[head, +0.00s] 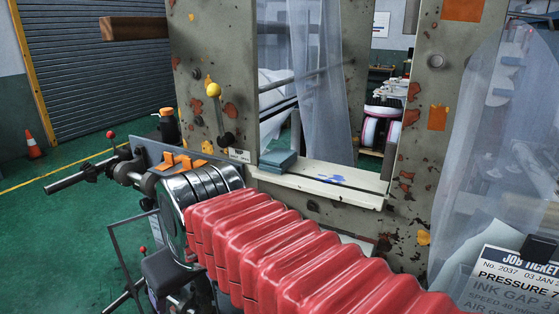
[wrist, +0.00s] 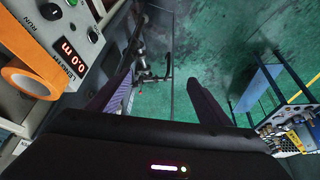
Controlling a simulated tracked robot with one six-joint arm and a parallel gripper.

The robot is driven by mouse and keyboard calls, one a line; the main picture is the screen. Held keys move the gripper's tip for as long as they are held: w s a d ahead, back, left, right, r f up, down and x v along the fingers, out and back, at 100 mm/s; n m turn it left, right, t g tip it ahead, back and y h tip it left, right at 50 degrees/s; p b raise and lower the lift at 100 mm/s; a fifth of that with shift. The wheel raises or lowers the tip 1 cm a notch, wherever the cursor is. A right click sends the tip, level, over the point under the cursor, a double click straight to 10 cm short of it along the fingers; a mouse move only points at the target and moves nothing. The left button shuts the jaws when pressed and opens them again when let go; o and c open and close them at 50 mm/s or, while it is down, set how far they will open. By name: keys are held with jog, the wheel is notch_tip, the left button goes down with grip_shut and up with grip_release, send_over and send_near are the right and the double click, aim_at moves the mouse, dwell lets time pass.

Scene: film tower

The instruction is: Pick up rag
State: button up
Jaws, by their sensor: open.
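My gripper (wrist: 164,72) is open in the wrist view, its two dark fingers spread over green floor and dark metal parts. Nothing is held between the fingers. A purplish striped surface shows along the left finger; I cannot tell whether it is part of the finger or cloth. In the head view a small teal folded-looking item (head: 278,160) lies on the left end of the pale ledge (head: 345,187). It may be the rag, but I cannot tell for sure. I cannot make out my fingers in the head view.
A console (wrist: 85,45) with a red display and an orange tape roll (wrist: 32,82) are at left in the wrist view. A blue frame (wrist: 270,85) is at right. Worn grey posts (head: 215,75) flank the ledge. A job ticket (head: 515,280) is at lower right.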

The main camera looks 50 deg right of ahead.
jog(key=o, duration=0.7)
jog(key=w+d+r, duration=0.5)
jog(key=d+r, duration=0.2)
jog(key=r, duration=0.2)
jog(key=shift+w+g, duration=0.3)
jog(key=shift+w, duration=0.1)
jog(key=w+d+r, duration=0.4)
jog(key=d+r, duration=0.4)
jog(key=d, duration=0.2)
jog(key=s+d+r+n, duration=0.1)
jog(key=s+d+r, duration=0.1)
jog(key=d, duration=0.8)
jog(key=s+d+r+n+y, duration=0.1)
jog(key=d+r, duration=0.3)
jog(key=d, duration=0.6)
jog(key=shift+s+n, duration=0.5)
jog(key=shift+n, duration=0.1)
jog(key=shift+f, duration=0.1)
send_over(283, 155)
jog(key=s, duration=0.2)
jog(key=shift+s+d+f, duration=0.1)
jog(key=shift+d+f, duration=0.05)
jog(key=shift+f, duration=1.85)
jog(key=shift+s+d+f, duration=0.1)
jog(key=shift+f, duration=1.85)
